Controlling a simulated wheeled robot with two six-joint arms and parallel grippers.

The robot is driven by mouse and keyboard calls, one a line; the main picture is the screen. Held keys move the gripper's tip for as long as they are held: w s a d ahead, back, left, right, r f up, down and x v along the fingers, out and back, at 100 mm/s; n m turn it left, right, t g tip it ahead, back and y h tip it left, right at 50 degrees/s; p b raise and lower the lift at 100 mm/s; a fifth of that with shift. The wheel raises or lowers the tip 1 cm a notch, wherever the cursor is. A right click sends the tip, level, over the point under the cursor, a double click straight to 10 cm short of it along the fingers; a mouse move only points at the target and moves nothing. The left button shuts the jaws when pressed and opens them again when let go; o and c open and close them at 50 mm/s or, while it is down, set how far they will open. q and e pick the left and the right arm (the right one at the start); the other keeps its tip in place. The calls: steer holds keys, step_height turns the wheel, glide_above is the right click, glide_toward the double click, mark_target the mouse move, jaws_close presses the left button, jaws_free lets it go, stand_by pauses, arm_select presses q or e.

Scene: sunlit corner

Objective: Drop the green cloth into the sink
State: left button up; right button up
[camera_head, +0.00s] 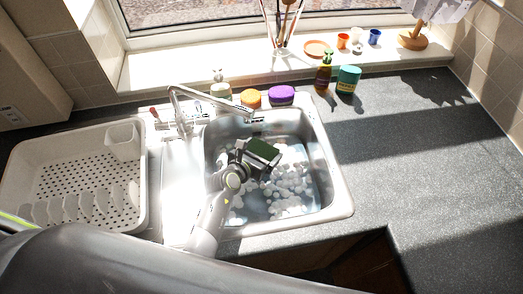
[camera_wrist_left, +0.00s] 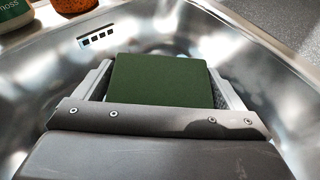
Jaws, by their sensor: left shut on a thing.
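The green cloth (camera_head: 262,149) is a flat dark green square held in my left gripper (camera_head: 258,157) over the sink bowl. It also shows in the left wrist view (camera_wrist_left: 160,80), between the two fingers (camera_wrist_left: 162,90) of the shut gripper. The steel sink (camera_head: 327,180) has a bowl with water and white foam in it. The cloth is inside the bowl's outline as seen from the head; its height above the water is hard to tell. My right gripper is not in view.
A tap (camera_head: 203,97) stands behind the bowl. A white dish rack (camera_head: 72,222) is on the left. An orange sponge (camera_head: 251,98), purple sponge (camera_head: 282,94), brown bottle (camera_head: 324,76) and teal tin (camera_head: 348,80) stand behind the sink. The counter (camera_head: 430,150) at right is clear.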

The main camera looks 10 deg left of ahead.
arm_select(q)
steer(key=shift+f, duration=0.1)
steer(key=o, duration=0.7)
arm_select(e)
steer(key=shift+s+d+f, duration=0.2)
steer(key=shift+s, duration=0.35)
arm_select(q)
steer(key=b+v, duration=0.2)
steer(key=v, duration=1.5)
steer(key=shift+s, duration=0.25)
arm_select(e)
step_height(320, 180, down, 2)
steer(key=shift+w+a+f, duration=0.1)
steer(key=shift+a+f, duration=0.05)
